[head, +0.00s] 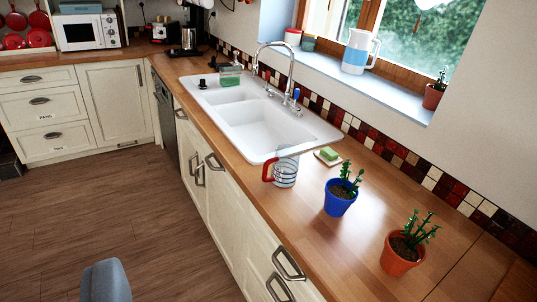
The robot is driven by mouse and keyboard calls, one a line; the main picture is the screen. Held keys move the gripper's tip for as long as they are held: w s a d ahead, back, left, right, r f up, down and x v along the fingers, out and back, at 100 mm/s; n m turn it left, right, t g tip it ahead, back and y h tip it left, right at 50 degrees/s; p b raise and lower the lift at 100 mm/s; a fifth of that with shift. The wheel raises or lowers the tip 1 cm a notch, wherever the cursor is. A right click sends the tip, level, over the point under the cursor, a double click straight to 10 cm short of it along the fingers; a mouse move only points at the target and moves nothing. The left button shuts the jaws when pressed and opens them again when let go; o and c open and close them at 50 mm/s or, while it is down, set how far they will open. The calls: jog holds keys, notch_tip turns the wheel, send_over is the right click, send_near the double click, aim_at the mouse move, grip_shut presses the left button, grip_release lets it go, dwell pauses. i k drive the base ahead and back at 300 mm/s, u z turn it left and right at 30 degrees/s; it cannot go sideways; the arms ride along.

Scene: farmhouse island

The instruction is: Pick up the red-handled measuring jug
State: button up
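The red-handled measuring jug (286,172) stands upright on the wooden counter, just in front of the near corner of the white sink. It is clear with dark bands, and its red handle (268,170) points left toward the counter's front edge. A grey rounded shape (106,281) at the bottom left may be part of my arm or gripper; no fingertips can be made out. Nothing is touching the jug.
A blue pot (340,200) with a plant stands close to the jug's right, and an orange pot (399,258) further right. A green sponge on a dish (328,156) lies behind. The white sink (262,128) is beyond. Counter left of the pots is clear.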

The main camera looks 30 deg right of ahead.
aim_at(286, 161)
jog(key=i, duration=1.2)
